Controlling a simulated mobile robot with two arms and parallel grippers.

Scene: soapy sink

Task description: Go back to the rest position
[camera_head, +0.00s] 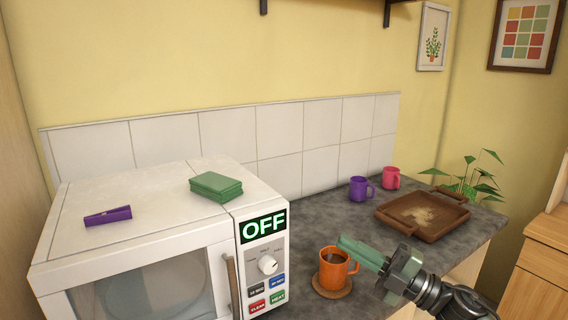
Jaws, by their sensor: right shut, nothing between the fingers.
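My right gripper (362,252) reaches in from the lower right over the counter. Its green fingers are shut with nothing between them, and their tips are close to the rim of an orange mug (331,272). I cannot tell whether they touch it. The mug stands upright on a round brown coaster (329,291) and holds a dark liquid. My left gripper is not in view.
A white microwave (130,235) reading OFF fills the left, with a green stack (216,186) and a purple clip (108,216) on top. A purple mug (358,189), a pink mug (391,177) and a brown tray (462,211) stand farther back on the counter.

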